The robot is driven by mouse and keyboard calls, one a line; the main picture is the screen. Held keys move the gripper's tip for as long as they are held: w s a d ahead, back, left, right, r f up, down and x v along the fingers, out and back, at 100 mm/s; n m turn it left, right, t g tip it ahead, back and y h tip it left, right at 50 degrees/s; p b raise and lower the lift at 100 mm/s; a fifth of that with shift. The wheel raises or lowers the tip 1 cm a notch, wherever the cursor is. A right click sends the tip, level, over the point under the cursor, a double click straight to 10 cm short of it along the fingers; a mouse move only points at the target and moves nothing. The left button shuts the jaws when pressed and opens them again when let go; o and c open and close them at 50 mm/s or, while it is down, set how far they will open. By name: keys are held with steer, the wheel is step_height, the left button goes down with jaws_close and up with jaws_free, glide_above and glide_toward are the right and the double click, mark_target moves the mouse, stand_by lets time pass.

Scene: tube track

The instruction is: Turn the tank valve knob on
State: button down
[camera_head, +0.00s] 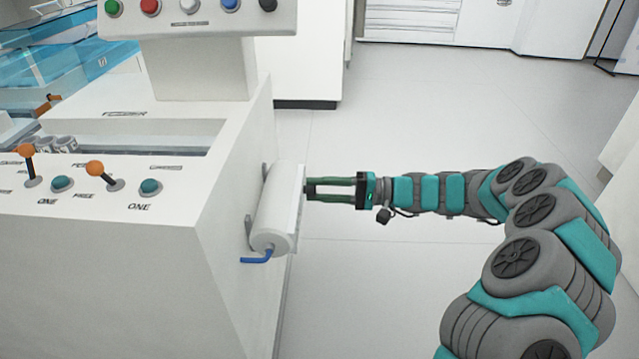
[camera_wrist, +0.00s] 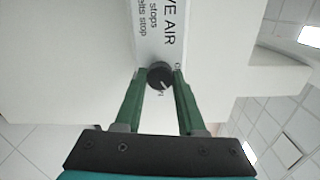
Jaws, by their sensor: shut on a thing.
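The white tank (camera_head: 277,215) is mounted upright on the side of the white machine, with a blue hose bend at its bottom. The dark round valve knob (camera_wrist: 160,75) with a pale pointer line sits on the tank's labelled face in the wrist view. My gripper (camera_head: 312,188) reaches in from the right, level with the tank's upper half. In the wrist view its green fingers (camera_wrist: 158,80) stand on either side of the knob and are shut on it. Printing beside the knob is partly covered.
The white machine (camera_head: 110,250) fills the left, with orange levers (camera_head: 97,168) and teal buttons (camera_head: 150,187) on top. A panel with coloured buttons (camera_head: 190,12) rises above it. The floor (camera_head: 420,120) behind and right of the tank is clear.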

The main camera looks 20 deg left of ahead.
steer(key=shift+f+m+p, duration=0.1)
steer(key=shift+m+p, duration=1.8)
steer(key=shift+m, duration=1.2)
steer(key=c, duration=0.5)
jaws_free()
steer(key=v, duration=0.7)
steer(key=shift+d, duration=0.4)
steer(key=shift+w, duration=0.1)
